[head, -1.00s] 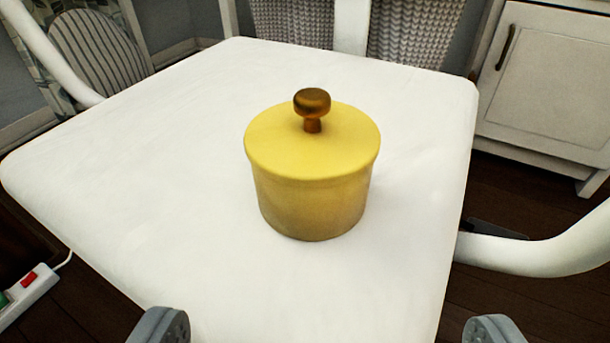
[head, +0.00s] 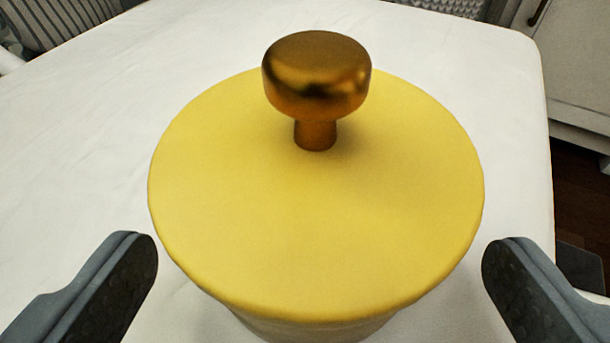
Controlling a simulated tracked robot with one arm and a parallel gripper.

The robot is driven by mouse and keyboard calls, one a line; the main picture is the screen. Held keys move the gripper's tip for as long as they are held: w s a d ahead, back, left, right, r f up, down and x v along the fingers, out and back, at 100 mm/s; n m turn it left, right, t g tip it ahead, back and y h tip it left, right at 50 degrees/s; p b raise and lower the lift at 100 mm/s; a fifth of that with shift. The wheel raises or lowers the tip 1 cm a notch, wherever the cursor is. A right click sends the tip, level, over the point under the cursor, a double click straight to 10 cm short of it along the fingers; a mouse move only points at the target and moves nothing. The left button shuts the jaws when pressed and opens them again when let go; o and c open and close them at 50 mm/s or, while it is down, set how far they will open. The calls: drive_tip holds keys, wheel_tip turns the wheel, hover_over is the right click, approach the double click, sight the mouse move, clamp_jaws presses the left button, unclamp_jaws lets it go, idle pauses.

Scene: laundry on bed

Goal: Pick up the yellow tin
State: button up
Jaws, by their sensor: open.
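The yellow tin (head: 310,230) stands upright on a white surface, large in the middle of the head view. Its round lid carries a bronze knob (head: 317,80). Most of the tin's side is hidden below the lid. My gripper (head: 319,255) is open, with one grey finger to the left of the tin and one to the right. White surface shows between the left finger and the lid, and the right finger's tip is close to the lid's edge. I cannot tell whether the fingers are at lid height. Nothing is held.
The white tabletop (head: 80,140) is bare around the tin. A white cabinet (head: 575,65) stands beyond it at the upper right. A striped chair back (head: 60,18) shows at the upper left. Dark floor (head: 582,200) lies past the right edge.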

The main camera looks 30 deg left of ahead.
drive_tip(key=x, duration=0.3)
drive_tip(key=shift+a+b, duration=0.1)
drive_tip(key=shift+b, duration=0.25)
drive_tip(key=shift+s, duration=0.1)
drive_tip(key=c, duration=1.3)
